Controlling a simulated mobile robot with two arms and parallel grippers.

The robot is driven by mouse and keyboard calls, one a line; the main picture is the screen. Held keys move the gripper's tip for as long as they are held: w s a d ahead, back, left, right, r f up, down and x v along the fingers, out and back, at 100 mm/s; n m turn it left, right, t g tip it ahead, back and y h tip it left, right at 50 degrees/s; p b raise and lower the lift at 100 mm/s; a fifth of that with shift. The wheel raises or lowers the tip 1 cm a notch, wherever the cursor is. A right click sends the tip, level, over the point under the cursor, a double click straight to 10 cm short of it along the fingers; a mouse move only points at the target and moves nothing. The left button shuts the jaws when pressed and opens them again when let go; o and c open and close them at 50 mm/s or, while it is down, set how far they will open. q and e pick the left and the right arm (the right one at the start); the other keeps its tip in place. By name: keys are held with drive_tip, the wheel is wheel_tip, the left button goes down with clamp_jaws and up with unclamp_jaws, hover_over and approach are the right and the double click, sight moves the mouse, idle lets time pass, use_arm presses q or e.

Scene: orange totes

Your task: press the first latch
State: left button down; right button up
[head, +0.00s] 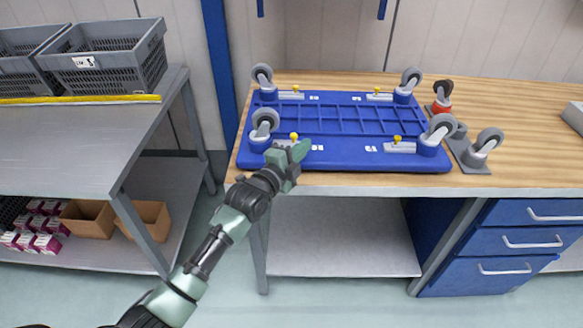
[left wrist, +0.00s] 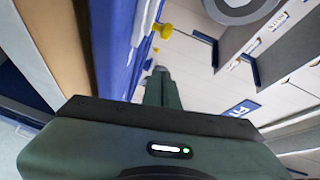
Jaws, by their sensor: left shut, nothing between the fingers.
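A blue dolly (head: 350,154) lies wheels up on the wooden workbench, with a grey caster at each corner. Several metal latches with yellow knobs sit on it: front left (head: 294,137), front right (head: 397,139), back left (head: 295,89) and back right (head: 377,91). My left gripper (head: 301,149) is shut and empty, just in front of the front left latch and partly covering it. In the left wrist view a yellow knob (left wrist: 163,31) shows beyond the shut fingers (left wrist: 161,84); whether they touch anything is unclear. My right gripper is out of view.
Loose casters (head: 484,146) lie on the bench right of the dolly, one with a red part (head: 441,104). A metal table (head: 75,145) with grey crates (head: 110,60) stands at left. Blue drawers (head: 500,245) are under the bench at right.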

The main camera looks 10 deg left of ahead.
use_arm(q)
drive_tip(key=b+v, duration=0.1)
drive_tip(key=v, duration=0.9)
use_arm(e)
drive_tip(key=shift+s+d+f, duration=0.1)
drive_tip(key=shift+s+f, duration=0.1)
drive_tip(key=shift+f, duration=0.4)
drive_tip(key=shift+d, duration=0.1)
